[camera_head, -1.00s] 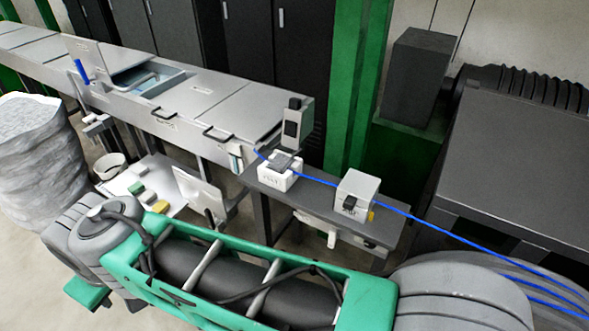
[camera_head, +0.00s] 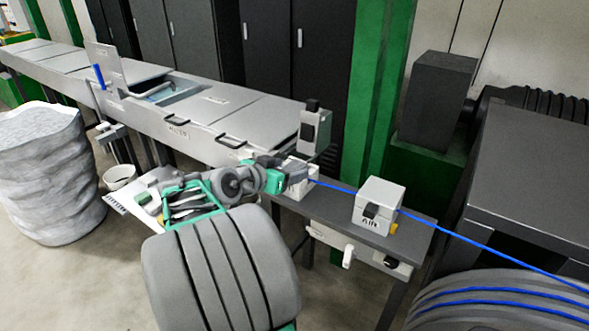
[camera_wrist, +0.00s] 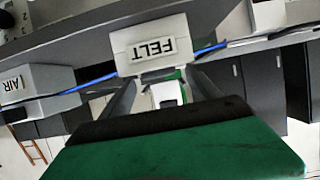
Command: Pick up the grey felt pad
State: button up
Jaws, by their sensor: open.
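A white box labelled FELT (camera_wrist: 152,40) fills the upper middle of the wrist view, upside down. In the head view the same box (camera_head: 298,190) stands on the grey bench, partly covered by my gripper (camera_head: 288,176). The grey felt pad lay on top of this box in the earlier head frame. Now my gripper covers that spot in the head view, and I cannot make out the pad clearly in the wrist view. My gripper (camera_wrist: 166,84) is open, its dark fingers apart at the box's top edge. I cannot tell whether they touch the pad.
A blue cable (camera_head: 470,240) runs from beside the FELT box past the white AIR box (camera_head: 380,203) to the right. A grey upright device (camera_head: 314,130) stands close behind the FELT box. Bare bench top (camera_head: 338,212) lies between the two boxes.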

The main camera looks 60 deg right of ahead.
jog(key=shift+x, duration=1)
jog(key=c, duration=1.4)
jog(key=shift+r, duration=0.15)
